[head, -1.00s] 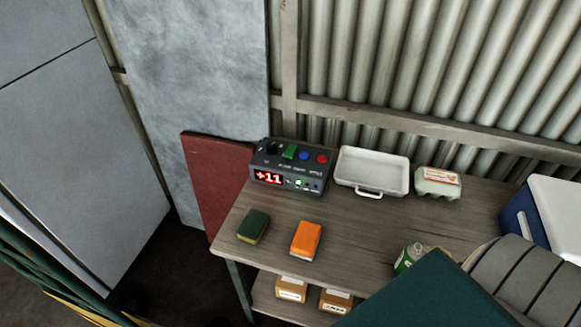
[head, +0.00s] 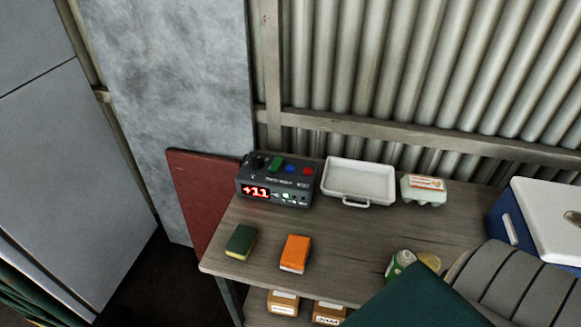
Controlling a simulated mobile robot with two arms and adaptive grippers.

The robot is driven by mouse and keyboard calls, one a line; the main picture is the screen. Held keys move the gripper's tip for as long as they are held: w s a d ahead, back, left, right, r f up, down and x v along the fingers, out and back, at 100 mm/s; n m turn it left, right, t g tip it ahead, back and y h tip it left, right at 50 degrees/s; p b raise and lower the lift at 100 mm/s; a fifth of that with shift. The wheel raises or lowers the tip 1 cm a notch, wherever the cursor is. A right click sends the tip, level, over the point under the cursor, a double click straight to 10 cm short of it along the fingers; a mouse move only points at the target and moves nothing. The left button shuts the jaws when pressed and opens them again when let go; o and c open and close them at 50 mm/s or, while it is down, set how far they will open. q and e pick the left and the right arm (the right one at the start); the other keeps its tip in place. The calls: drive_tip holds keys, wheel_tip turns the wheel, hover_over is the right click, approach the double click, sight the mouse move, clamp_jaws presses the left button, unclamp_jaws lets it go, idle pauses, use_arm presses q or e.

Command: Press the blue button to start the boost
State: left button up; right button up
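A dark grey control box (head: 272,197) stands at the back left of the wooden table. On its top are a black knob (head: 256,161), a green switch (head: 277,164), a blue button (head: 290,168) and a red button (head: 308,171). Its front display (head: 255,191) reads "+11" in red, and a small light beside it glows green-white. Neither of my gripper's fingers can be made out. A dark green arm-like shape at the lower right covers part of the table's front.
The table (head: 345,235) also holds a white tray (head: 357,198), an egg carton (head: 424,189), a green-yellow sponge (head: 241,242), an orange block (head: 295,253), a green can (head: 400,264) and a blue-white cooler (head: 545,215). Boxes (head: 283,302) sit on the shelf below. Corrugated wall stands behind.

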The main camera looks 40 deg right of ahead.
clamp_jaws()
idle(1.0)
